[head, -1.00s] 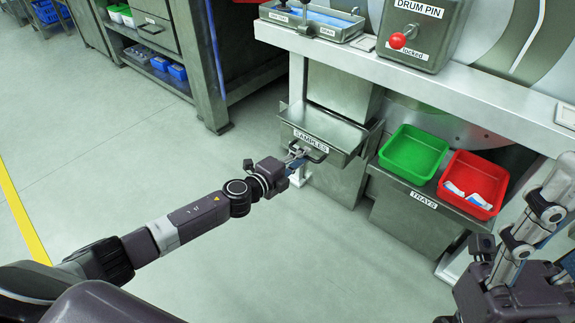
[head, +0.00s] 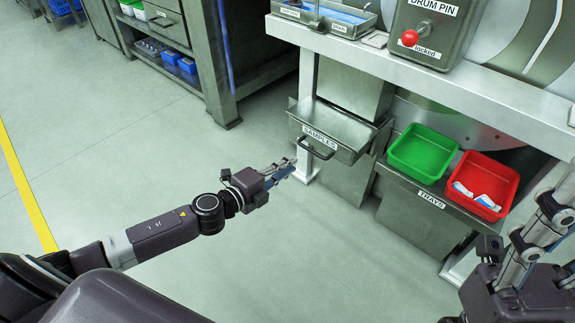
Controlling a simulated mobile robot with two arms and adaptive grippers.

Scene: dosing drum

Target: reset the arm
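My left gripper (head: 290,166) is in the middle of the head view, its fingers apart and nothing seen between them. It is in free air, a little in front of and to the lower left of the grey SAMPLES drawer (head: 335,128) and apart from its dark bar handle (head: 319,148). The drawer stands out from its cabinet. My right gripper (head: 535,225) is close to the camera at the lower right edge. It is partly cut off, so its opening is unclear.
A green tray (head: 422,150) and a red tray (head: 462,179) holding white-and-blue packets sit on the TRAYS shelf (head: 425,194). The DRUM PIN box (head: 428,35) with a red knob is above the bench. The floor (head: 290,245) around my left arm is clear.

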